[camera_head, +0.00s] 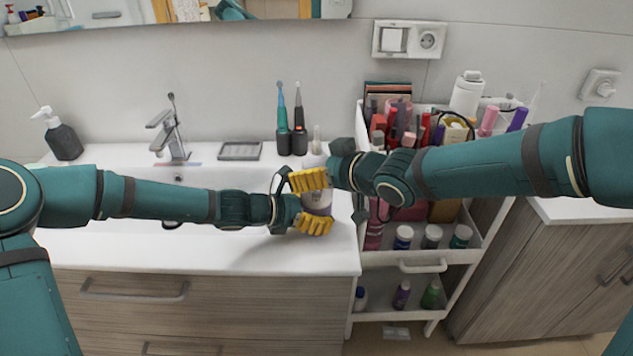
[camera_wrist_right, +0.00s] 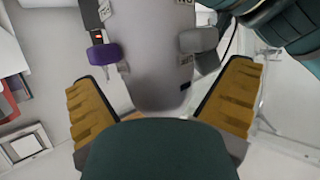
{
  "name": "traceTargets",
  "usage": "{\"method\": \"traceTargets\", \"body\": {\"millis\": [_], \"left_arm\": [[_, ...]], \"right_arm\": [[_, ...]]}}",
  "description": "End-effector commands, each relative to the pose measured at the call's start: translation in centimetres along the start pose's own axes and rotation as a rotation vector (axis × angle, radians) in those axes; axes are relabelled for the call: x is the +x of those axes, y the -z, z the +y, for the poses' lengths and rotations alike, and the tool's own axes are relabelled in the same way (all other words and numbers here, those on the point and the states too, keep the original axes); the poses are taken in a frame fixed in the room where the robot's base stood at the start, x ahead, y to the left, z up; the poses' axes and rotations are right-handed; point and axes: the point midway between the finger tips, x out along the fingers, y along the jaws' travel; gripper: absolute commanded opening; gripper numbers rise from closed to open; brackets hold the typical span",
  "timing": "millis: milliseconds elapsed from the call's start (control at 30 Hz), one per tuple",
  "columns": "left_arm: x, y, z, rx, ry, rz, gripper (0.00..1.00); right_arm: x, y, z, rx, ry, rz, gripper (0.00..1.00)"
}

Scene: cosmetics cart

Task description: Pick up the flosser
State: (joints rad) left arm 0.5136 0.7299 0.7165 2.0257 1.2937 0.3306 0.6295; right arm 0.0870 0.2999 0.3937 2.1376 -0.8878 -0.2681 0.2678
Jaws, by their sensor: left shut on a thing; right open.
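The flosser (camera_head: 317,203), a pale grey and white body with a thin nozzle at the top, is upright at the right end of the sink counter. My left gripper (camera_head: 322,201) is shut on it, yellow fingers around its body. Whether its base touches the counter is hidden. My right gripper (camera_wrist_right: 161,80) is open, its yellow fingers on either side of the flosser's grey body (camera_wrist_right: 160,65) in the right wrist view. A purple button and ON and OFF labels show there. In the head view, the right gripper's fingertips are mostly hidden.
Two electric toothbrushes (camera_head: 291,125) stand at the wall behind. A soap dish (camera_head: 240,151), faucet (camera_head: 168,133) and soap dispenser (camera_head: 60,137) are further left. A white cart (camera_head: 472,257) full of cosmetics stands at the right, under my right arm. The counter's front is clear.

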Motion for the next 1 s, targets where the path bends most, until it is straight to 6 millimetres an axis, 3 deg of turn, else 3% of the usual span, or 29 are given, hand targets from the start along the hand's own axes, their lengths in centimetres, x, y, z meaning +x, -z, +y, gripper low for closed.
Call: {"method": "traceTargets", "body": {"millis": [167, 400, 767, 1000], "left_arm": [[0.0, 0.0, 0.0, 0.000, 0.000, 0.000, 0.31], [0.0, 0.0, 0.0, 0.000, 0.000, 0.000, 0.31], [0.0, 0.0, 0.0, 0.000, 0.000, 0.000, 0.31], [0.0, 0.0, 0.0, 0.000, 0.000, 0.000, 0.31]], "right_arm": [[0.0, 0.0, 0.0, 0.000, 0.000, 0.000, 1.00], [0.0, 0.0, 0.0, 0.001, 0.000, 0.000, 0.19], [-0.1, 0.3, 0.0, 0.001, 0.000, 0.003, 0.18], [-0.9, 2.1, 0.1, 0.001, -0.001, 0.003, 0.18]]}}
